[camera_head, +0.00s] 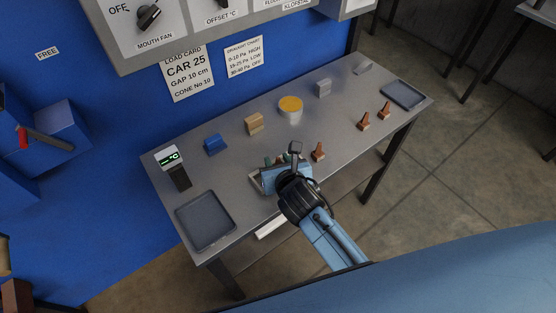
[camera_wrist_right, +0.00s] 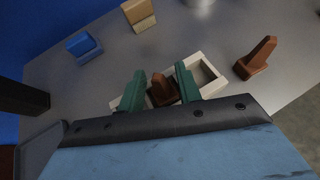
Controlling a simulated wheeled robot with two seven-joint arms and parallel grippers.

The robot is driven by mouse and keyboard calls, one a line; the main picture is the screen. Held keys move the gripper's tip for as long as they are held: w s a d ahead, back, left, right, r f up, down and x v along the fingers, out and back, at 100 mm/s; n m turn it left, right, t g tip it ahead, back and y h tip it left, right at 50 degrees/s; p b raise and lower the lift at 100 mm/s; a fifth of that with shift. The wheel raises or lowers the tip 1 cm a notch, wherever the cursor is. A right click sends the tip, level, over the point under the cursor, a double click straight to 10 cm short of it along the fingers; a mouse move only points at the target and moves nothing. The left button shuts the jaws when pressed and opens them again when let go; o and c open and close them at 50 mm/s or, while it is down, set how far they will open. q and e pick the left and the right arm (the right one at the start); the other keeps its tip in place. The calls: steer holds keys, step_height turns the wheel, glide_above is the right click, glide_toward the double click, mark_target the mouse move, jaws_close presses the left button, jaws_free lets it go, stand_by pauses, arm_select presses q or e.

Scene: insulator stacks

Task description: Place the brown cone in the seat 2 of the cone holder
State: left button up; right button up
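My right gripper (camera_head: 279,160) is over the cone holder (camera_head: 255,180), with its green fingers pointing down and apart. In the right wrist view, the fingers (camera_wrist_right: 160,86) stand on either side of a brown cone (camera_wrist_right: 160,93), with a gap around its upper part. This cone is in the middle of the cream holder (camera_wrist_right: 205,76); its base is partly hidden. The holder's right compartment is empty, and its left end is largely hidden by a finger. Another brown cone (camera_head: 318,152) stands on the table to the right of the holder. My left gripper is not in view.
Two more brown cones (camera_head: 363,121) (camera_head: 385,111) stand near the right tray (camera_head: 403,94). Along the back are a blue block (camera_head: 215,144), a tan block (camera_head: 254,124), a yellow-topped can (camera_head: 290,109) and a grey block (camera_head: 323,88). Another tray (camera_head: 205,219) lies front left.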

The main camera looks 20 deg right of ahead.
steer(key=shift+o, duration=0.2)
steer(key=shift+r, duration=0.1)
steer(key=shift+s+r, duration=0.2)
steer(key=p+v, duration=0.2)
steer(key=v, duration=0.9)
steer(key=shift+s, duration=0.25)
